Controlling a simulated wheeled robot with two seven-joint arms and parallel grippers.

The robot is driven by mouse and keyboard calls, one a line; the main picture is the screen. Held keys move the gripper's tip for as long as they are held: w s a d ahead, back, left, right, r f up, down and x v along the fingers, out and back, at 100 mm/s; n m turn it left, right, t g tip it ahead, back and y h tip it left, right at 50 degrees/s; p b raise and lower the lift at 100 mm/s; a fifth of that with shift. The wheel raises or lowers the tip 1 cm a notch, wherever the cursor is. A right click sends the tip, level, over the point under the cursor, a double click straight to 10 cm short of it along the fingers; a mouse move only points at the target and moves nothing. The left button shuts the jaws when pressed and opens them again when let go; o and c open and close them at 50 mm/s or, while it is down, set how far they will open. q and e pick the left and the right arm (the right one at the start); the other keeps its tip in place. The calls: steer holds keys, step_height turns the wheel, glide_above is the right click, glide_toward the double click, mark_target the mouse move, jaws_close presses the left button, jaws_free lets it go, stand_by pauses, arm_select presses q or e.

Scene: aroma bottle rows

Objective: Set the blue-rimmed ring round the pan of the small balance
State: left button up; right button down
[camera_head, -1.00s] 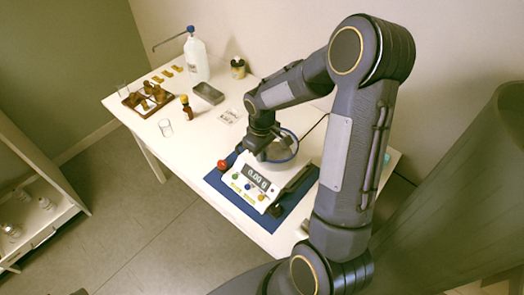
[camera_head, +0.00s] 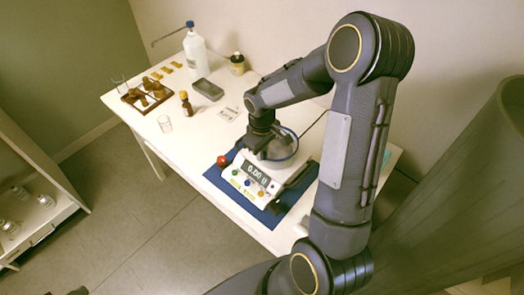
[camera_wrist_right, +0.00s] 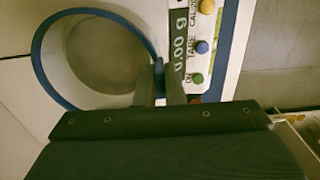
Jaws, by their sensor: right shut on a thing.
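My right gripper (camera_wrist_right: 161,84) is shut on the wall of the blue-rimmed ring (camera_wrist_right: 60,99), at the ring's side nearest the display in the right wrist view. The ring also shows in the head view (camera_head: 297,149), over the rear of the small balance (camera_head: 240,168). In the wrist view the round grey pan (camera_wrist_right: 105,55) shows inside the ring, nearer its right side. I cannot tell whether the ring rests on the balance or is held just above it. My arm and gripper hide part of the ring in the head view.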

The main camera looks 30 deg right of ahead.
steer(key=shift+f, duration=0.15)
steer(key=c, duration=1.5)
jaws_free()
steer(key=shift+o, duration=0.2)
steer(key=shift+r, duration=4.05)
steer(key=s+a+r+m+t+y, duration=0.2)
steer(key=s+a+r, duration=0.2)
steer(key=s, duration=0.5)
steer(key=s+a+r+m+t+y, duration=0.1)
steer(key=s+a+r+m+t, duration=0.2)
steer(key=s+a, duration=0.3)
steer(key=s+r, duration=0.1)
steer(key=s, duration=0.3)
steer(key=shift+t+y, duration=0.3)
steer(key=shift+y, duration=0.1)
